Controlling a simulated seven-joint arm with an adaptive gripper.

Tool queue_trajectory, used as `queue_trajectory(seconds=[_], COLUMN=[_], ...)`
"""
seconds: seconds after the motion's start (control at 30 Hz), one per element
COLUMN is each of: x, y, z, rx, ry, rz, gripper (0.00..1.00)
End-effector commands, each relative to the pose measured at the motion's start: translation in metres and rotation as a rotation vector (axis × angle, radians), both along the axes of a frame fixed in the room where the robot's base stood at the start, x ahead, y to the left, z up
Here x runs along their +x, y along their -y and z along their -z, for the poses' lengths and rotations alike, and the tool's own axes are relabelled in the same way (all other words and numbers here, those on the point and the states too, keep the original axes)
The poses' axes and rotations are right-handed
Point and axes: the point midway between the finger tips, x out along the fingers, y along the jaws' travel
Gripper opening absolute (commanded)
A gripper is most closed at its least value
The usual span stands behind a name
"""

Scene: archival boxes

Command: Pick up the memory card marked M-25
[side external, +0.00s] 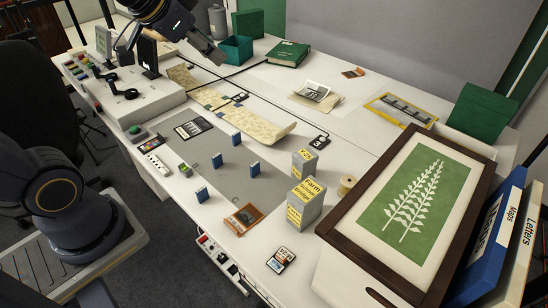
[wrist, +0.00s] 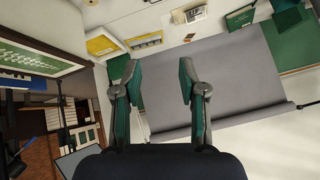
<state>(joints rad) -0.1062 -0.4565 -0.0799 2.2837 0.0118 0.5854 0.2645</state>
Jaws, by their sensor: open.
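Several small blue cards stand upright on a grey mat (side external: 228,186) in the side external view: a back one (side external: 236,138), a middle one (side external: 217,160), a right one (side external: 255,168) and a front one (side external: 202,194). Their markings are too small to read, so I cannot tell which is M-25. My gripper (side external: 218,57) is high over the back of the table, far from the cards. In the wrist view my gripper (wrist: 158,74) has its fingers spread apart with nothing between them. No blue card shows clearly in the wrist view.
Grey boxes (side external: 303,203) with yellow labels stand right of the mat, near a framed leaf print (side external: 418,190). A cream scroll (side external: 255,127) lies behind the mat. An orange-framed item (side external: 243,219) and a dark card (side external: 281,260) lie at the front edge.

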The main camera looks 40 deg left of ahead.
Motion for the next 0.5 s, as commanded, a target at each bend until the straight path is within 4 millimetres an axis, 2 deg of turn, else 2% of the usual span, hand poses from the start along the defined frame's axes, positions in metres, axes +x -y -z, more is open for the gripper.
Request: queue_trajectory(seconds=[0.03, 0.17, 0.2, 0.27, 0.3, 0.37, 0.4, 0.5], x=[0.023, 0.084, 0.102, 0.124, 0.136, 0.150, 0.156, 0.157], y=[-0.009, -0.040, -0.053, -0.073, -0.089, -0.112, -0.126, -0.157], z=[0.007, 0.035, 0.049, 0.075, 0.095, 0.127, 0.149, 0.204], rx=[0.018, 0.053, 0.055, 0.048, 0.037, 0.014, -0.009, -0.074], ry=[-0.012, -0.038, -0.051, -0.075, -0.092, -0.121, -0.142, -0.199], rz=[-0.001, -0.002, -0.007, -0.019, -0.033, -0.056, -0.075, -0.131], gripper=[0.42, 0.42, 0.42, 0.42, 0.42, 0.42, 0.42, 0.42])
